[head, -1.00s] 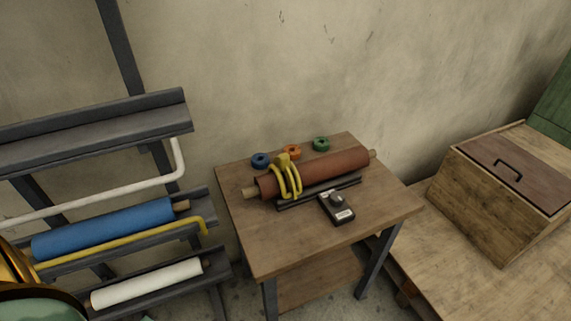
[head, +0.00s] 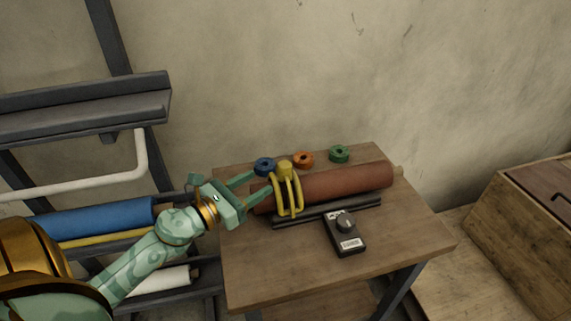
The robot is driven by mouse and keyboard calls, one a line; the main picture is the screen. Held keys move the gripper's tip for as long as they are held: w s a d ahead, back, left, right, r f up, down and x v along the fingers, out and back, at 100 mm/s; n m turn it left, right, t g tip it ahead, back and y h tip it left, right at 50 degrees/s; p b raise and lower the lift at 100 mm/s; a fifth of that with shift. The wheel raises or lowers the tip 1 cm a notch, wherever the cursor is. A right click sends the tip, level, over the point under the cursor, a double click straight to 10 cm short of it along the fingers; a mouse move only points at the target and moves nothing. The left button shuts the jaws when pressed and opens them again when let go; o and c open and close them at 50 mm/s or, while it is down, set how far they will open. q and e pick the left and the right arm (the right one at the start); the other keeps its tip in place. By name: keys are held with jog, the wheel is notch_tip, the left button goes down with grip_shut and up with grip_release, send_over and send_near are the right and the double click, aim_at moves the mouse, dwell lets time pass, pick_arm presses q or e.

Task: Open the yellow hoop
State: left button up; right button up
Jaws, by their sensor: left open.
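The yellow hoop (head: 296,196) is in the head view, wrapped around the left part of a red-brown roll (head: 345,184) on the small wooden table. It has curved bands and a yellow block on top. My left gripper (head: 254,187) is open and empty, just left of the hoop, with its fingers pointing toward it at the roll's left end. The roll's left end is partly hidden behind the gripper. I cannot tell whether a finger touches the roll. My right gripper is not in view.
The roll lies by a dark rail (head: 325,213) on the table (head: 280,265). A black device with a knob (head: 345,236) lies in front. Blue (head: 264,166), orange (head: 303,159) and green (head: 339,154) rings stand behind. A rack with a blue roll (head: 95,219) is left, a wooden box (head: 520,225) right.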

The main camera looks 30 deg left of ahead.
aim_at(279, 170)
pick_arm(q)
jog(key=p+x, duration=0.1)
jog(key=x, duration=0.9)
jog(key=shift+a, duration=0.1)
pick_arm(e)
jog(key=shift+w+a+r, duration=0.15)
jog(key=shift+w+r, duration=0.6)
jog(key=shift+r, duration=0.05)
pick_arm(q)
grip_shut()
jog(key=shift+a, duration=0.1)
